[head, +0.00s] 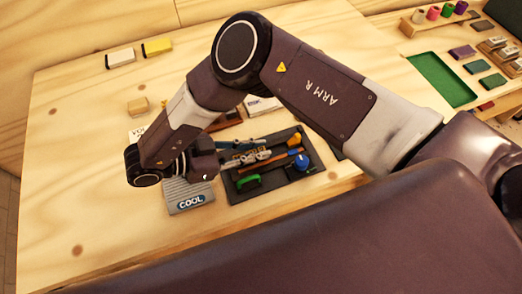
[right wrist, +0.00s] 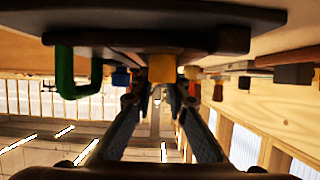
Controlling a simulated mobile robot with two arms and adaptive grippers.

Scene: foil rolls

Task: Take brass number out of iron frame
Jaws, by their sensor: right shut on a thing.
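My right gripper (head: 208,170) is low over the table, near the grey pad marked COOL (head: 190,195) and the left edge of the dark tool tray (head: 297,170). My arm hides much of it in the head view. In the right wrist view its fingers (right wrist: 158,92) are close together on something small that I cannot make out. A yellow block (right wrist: 162,68) shows behind the fingertips. I cannot clearly pick out the brass number or the iron frame in either view. My left gripper is not in view.
The tray holds a green-handled tool (head: 248,182), a blue round thing (head: 302,161) and other tools. A green tray (head: 441,80) lies at the right. Yellow (head: 157,46) and white blocks lie at the back. The table's left side is mostly clear.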

